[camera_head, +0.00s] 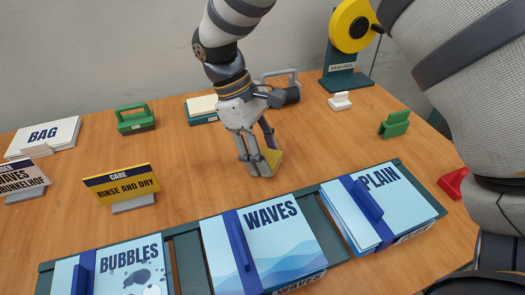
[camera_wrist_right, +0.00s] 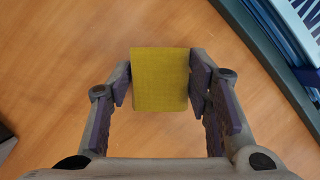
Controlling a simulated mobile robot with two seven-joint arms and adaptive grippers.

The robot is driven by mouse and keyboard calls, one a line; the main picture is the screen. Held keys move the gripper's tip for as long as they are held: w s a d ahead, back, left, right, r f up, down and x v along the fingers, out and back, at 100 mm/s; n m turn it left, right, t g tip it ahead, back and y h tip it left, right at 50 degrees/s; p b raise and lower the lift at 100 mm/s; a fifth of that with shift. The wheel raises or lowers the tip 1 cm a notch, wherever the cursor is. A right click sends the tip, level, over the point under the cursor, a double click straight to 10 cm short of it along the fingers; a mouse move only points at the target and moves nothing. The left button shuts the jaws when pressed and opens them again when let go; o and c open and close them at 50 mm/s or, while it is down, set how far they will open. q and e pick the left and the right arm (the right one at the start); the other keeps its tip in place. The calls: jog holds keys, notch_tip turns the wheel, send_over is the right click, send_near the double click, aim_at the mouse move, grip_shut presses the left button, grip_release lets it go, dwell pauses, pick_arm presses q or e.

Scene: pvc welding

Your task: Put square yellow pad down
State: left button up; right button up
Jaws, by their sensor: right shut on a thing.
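The square yellow pad (camera_wrist_right: 160,80) is between the two fingers of my right gripper (camera_wrist_right: 160,85) in the right wrist view, with a finger against each side. In the head view, my right gripper (camera_head: 262,165) points down over the bare middle of the wooden table, behind the box marked WAVES. I cannot tell whether the pad touches the table. My left gripper is not seen in either view.
A dark green rack (camera_head: 186,248) at the front holds light blue boxes marked BUBBLES (camera_head: 130,265), WAVES (camera_head: 285,240) and PLAIN (camera_head: 405,205). A yellow RINSE AND DRY sign (camera_head: 122,187) stands at left. A green-handled block (camera_head: 135,119) and a yellow tape reel (camera_head: 351,25) stand behind. Bare table surrounds the gripper.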

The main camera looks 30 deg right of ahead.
jog(key=shift+s+f, duration=0.1)
jog(key=shift+f, duration=0.35)
jog(key=o, duration=1.2)
jog(key=shift+f, duration=0.1)
jog(key=v, duration=1.3)
jog(key=shift+s+d+r+b, duration=0.1)
jog(key=shift+r+b, duration=0.2)
